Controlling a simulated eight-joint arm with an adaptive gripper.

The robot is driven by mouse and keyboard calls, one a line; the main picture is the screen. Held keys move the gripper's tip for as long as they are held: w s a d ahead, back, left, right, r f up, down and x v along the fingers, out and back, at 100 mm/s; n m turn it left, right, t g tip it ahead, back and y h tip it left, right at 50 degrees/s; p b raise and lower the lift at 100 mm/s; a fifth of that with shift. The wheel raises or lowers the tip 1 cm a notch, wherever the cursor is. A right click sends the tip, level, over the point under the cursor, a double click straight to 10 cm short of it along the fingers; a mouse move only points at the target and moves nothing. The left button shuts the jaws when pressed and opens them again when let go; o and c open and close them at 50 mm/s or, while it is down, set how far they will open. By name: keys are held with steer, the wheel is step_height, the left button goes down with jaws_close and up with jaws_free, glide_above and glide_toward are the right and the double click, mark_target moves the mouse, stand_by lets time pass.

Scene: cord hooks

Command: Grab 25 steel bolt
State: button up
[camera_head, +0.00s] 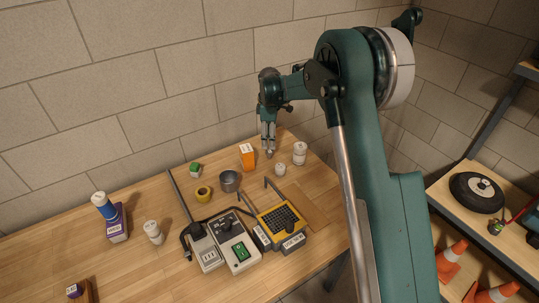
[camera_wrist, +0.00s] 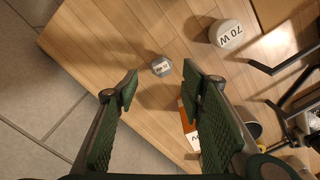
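A small grey metal piece with a hexagonal outline and a small dark marking (camera_wrist: 161,67) stands on the wooden table in the wrist view. It looks like the steel bolt; its marking is too small to read surely. My gripper (camera_wrist: 160,82) is open, its two green padded fingers on either side of the bolt in the picture, with nothing between them. The fingers appear above the bolt, not touching it. In the head view my gripper (camera_head: 268,152) points down over the back of the table, and I cannot make out the bolt there.
An orange-and-white box (camera_head: 247,156) stands close left of my gripper; it also shows beside the right finger (camera_wrist: 188,125). A white cylinder marked 70 W (camera_wrist: 226,34) stands to the right. A grey cup (camera_head: 229,181) and switch boxes (camera_head: 235,243) lie nearer. The table's edge (camera_wrist: 75,75) is close.

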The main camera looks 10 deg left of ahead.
mark_target(270, 151)
steer(key=shift+f, duration=0.15)
steer(key=shift+f, duration=1.15)
steer(key=shift+f, duration=0.15)
steer(key=shift+s+d+f, duration=0.1)
steer(key=shift+d+f, duration=0.05)
steer(key=shift+f, duration=2.3)
steer(key=c, duration=1.1)
steer(key=shift+o, duration=0.2)
steer(key=shift+r, duration=0.15)
steer(key=shift+r, duration=4.85)
